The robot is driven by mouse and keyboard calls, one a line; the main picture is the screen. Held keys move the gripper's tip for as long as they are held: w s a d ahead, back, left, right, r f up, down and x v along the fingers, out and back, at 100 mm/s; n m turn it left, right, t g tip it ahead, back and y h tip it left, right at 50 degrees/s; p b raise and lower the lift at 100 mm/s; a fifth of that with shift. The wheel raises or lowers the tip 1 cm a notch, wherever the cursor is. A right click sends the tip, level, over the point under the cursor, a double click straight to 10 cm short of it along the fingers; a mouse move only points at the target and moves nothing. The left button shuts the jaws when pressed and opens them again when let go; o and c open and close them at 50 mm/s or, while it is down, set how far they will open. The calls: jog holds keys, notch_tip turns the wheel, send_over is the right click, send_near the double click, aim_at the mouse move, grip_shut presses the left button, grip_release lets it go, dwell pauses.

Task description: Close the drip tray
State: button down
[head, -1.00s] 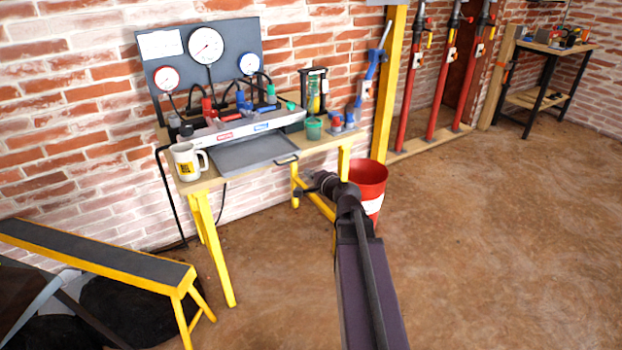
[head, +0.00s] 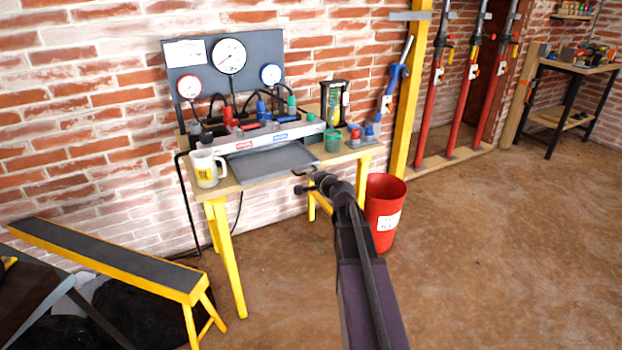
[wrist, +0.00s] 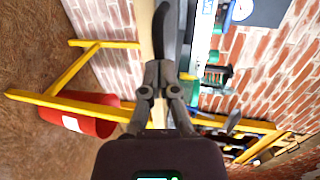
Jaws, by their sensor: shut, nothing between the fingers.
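The drip tray (head: 272,164) is a flat grey tray. It sticks out from the front of the long grey unit (head: 258,140) on the workbench. Its front right corner and handle lie close to my gripper (head: 314,175) in the head view, and I cannot tell if they touch. My gripper is shut and empty, in front of the tray's right end. In the wrist view, the gripper (wrist: 161,72) has its fingers together. A dark curved shape beyond the fingertips may be the tray's edge or handle, but I cannot tell surely.
A red bucket (head: 384,210) is beside the bench. A yellow trestle (head: 110,260) stands front left. The floor at right is clear.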

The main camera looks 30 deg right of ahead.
aim_at(295, 162)
jog(key=r+x, duration=0.1)
jog(key=x, duration=0.7)
jog(key=r+x, duration=0.1)
jog(key=x, duration=0.4)
jog(key=shift+w+d+r, duration=0.2)
jog(key=shift+w+r, duration=0.15)
jog(key=shift+r, duration=0.15)
jog(key=shift+w, duration=0.1)
jog(key=shift+s+a, duration=0.1)
jog(key=shift+s, duration=0.55)
jog(key=p+v, duration=0.3)
jog(key=v, duration=1)
jog(key=shift+s, duration=0.15)
jog(key=shift+r, duration=0.1)
